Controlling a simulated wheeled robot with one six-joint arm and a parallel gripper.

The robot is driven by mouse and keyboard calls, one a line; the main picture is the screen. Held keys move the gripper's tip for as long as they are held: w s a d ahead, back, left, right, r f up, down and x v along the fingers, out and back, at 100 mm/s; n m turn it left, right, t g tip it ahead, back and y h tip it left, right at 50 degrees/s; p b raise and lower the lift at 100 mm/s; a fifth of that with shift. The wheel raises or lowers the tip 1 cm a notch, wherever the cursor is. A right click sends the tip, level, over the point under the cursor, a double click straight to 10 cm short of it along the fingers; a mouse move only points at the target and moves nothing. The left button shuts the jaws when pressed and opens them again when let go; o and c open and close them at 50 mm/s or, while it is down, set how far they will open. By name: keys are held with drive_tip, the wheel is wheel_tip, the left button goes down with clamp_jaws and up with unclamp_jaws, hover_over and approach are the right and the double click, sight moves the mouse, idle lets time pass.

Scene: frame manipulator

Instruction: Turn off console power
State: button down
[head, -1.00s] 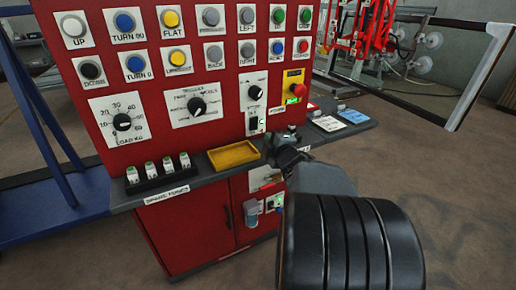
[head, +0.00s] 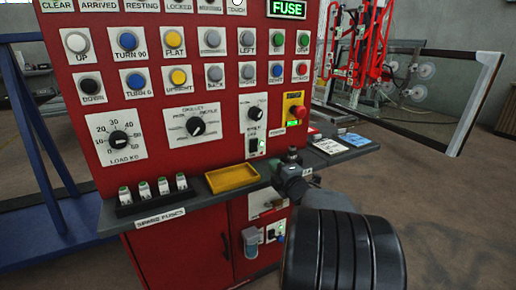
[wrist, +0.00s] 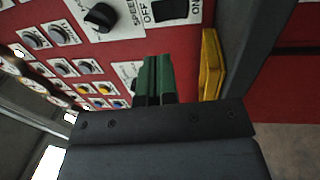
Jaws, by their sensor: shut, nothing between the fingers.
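The red console (head: 215,100) fills the middle of the head view. In the wrist view the switch (wrist: 170,9) is at the top edge, between the words OFF and ON, partly cut off. My gripper (head: 292,153) is to the right of the switch, above the console's shelf, and apart from it. In the wrist view its green fingertips (wrist: 156,62) are together and empty, below the switch. The switch's exact tilt is unclear.
A yellow tray (head: 232,178) lies on the shelf close to my gripper. A red emergency button (head: 298,111) is above it. A speed knob (head: 256,113) sits over the switch. Spare fuses (head: 153,188) stand at the left, and cards (head: 329,146) lie at the right.

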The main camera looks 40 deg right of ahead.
sight(255, 143)
drive_tip(key=w, duration=0.4)
drive_tip(key=w+d+r, duration=0.1)
drive_tip(key=w, duration=0.2)
drive_tip(key=w+b, duration=0.1)
drive_tip(key=w, duration=0.3)
drive_tip(key=shift+w+d+r, duration=0.3)
drive_tip(key=shift+w, duration=0.05)
